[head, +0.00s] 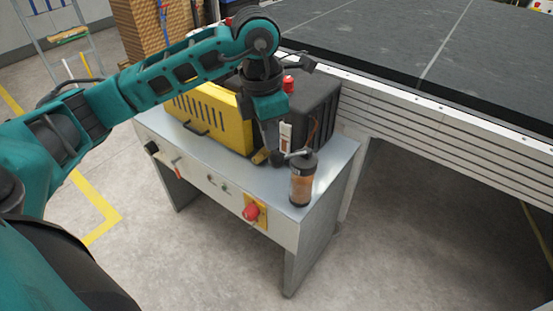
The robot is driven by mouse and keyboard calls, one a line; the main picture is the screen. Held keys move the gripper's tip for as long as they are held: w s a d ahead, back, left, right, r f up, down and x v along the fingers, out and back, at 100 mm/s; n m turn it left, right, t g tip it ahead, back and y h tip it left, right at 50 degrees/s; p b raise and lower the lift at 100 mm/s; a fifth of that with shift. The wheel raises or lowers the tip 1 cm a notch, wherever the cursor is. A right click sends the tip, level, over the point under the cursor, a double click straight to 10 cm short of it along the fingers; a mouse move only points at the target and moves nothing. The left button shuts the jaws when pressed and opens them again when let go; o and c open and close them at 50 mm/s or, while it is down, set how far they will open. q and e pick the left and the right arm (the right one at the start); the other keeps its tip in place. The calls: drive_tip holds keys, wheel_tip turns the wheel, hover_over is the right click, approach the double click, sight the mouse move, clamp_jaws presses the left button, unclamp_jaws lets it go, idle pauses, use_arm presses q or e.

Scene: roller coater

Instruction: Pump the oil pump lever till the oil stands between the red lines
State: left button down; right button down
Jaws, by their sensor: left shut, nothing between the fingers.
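The oil pump (302,180) is a clear cylinder with a dark cap and brownish oil inside, at the right front corner of a grey metal bench. The red lines cannot be made out at this size. A thin lever (296,154) runs left from its cap to a dark knob (278,158). My left gripper (267,145) points down, shut and empty, just above and left of the knob. Whether it touches the knob cannot be told. My right gripper is out of view.
A yellow vented housing (212,117) and a dark box (316,100) stand behind on the bench (238,178). A white gauge (286,136) stands behind the lever. A red knob (250,212) sits on the bench front. A large conveyor bed (430,55) lies at right.

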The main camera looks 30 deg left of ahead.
sight(271, 157)
use_arm(q)
drive_tip(key=shift+w+d+f+b, duration=0.1)
drive_tip(key=shift+f+b, duration=0.65)
drive_tip(key=shift+f, duration=0.9)
wheel_tip(271, 157, down, 4)
drive_tip(key=b, duration=0.4)
drive_tip(key=shift+f, duration=0.25)
drive_tip(key=shift+r, duration=0.1)
